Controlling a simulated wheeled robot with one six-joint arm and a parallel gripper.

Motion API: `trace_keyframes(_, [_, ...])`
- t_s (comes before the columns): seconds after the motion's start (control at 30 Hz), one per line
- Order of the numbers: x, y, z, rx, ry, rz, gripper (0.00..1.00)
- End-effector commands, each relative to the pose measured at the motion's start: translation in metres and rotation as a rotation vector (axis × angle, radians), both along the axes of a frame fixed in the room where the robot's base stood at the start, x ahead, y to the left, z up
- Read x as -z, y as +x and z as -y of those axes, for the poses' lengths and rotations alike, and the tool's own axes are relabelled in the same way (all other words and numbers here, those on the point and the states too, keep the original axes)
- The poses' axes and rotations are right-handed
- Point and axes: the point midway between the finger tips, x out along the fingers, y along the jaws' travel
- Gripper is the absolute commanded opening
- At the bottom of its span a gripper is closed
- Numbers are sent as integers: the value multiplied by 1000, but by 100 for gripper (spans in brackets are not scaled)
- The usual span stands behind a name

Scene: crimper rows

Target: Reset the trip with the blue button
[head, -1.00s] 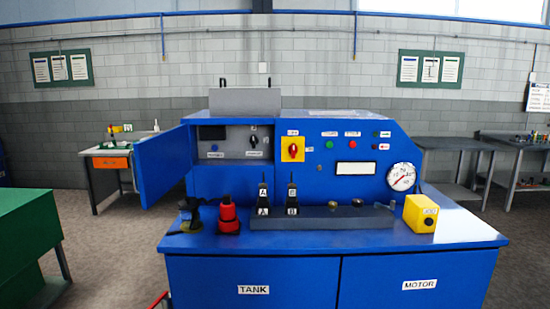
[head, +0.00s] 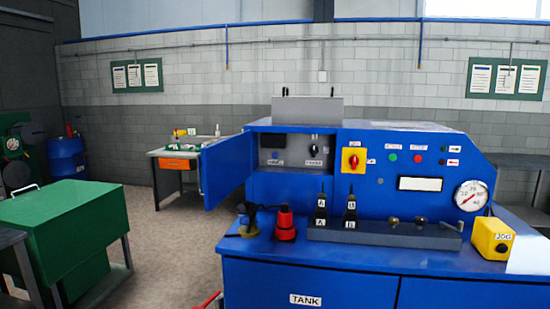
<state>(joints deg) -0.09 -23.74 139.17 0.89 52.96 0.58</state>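A blue machine cabinet (head: 300,265) labelled TANK stands in the middle and right. The door (head: 222,171) of its upper left compartment hangs open to the left. Inside is a grey panel (head: 294,156) with a small blue button (head: 274,154) above a white label at its left. A black knob (head: 314,150) sits at the panel's right. The label texts are too small to read. My gripper is not in view.
A green cabinet (head: 70,225) is at left. Open floor (head: 165,235) lies between them. A workbench (head: 178,155) stands behind.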

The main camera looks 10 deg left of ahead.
Motion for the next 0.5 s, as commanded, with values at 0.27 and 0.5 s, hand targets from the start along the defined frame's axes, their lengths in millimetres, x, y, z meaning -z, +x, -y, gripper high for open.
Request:
trace_keyframes(0.27, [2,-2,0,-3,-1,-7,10])
trace_keyframes(0.5, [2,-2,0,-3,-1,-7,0])
